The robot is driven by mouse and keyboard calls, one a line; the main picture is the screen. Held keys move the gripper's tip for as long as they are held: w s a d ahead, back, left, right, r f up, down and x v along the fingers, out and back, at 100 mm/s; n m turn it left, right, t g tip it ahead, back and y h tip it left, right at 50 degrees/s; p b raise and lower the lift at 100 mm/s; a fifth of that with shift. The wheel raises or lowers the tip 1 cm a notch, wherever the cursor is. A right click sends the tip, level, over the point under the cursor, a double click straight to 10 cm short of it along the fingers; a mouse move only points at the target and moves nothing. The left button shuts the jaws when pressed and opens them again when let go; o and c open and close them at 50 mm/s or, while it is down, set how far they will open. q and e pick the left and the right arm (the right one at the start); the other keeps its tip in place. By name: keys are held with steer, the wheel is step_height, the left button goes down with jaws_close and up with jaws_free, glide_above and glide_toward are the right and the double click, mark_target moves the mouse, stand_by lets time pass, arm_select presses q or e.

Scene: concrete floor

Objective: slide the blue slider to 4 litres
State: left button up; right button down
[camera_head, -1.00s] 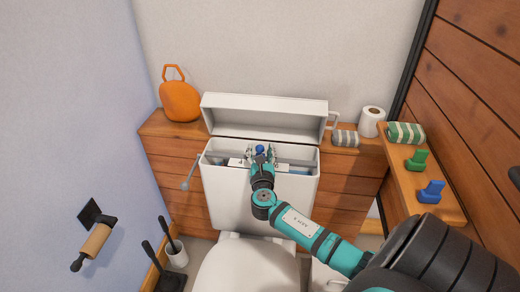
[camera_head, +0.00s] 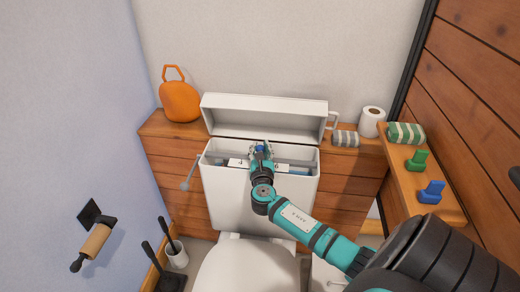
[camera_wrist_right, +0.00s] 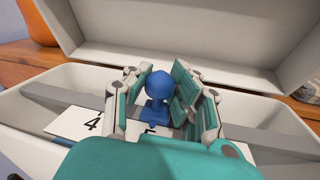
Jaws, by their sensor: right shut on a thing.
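The blue slider (camera_wrist_right: 158,92) has a round knob and stands upright on the rail inside the open toilet cistern (camera_head: 212,183). It also shows in the head view (camera_head: 260,148). In the wrist view a white card marked 4 (camera_wrist_right: 92,124) lies left of the slider. Another number, apparently 5, is partly hidden below the slider by my gripper. My left gripper is not in view.
The raised cistern lid (camera_head: 265,115) stands behind my gripper. A silver flush lever (camera_head: 188,180) is at the cistern's left side. An orange container (camera_head: 180,101) and a toilet roll (camera_head: 371,122) stand on the wooden ledge. A shelf (camera_head: 425,195) holds green and blue pieces at right.

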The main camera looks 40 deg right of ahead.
mark_target(242, 157)
steer(key=w+a, duration=0.4)
steer(key=w, duration=0.1)
steer(key=shift+f, duration=0.2)
steer(key=shift+s, duration=0.1)
steer(key=c, duration=1.5)
jaws_free()
steer(key=shift+a, duration=0.1)
steer(key=o, duration=0.5)
steer(key=shift+s+r, duration=0.1)
steer(key=shift+r, duration=0.05)
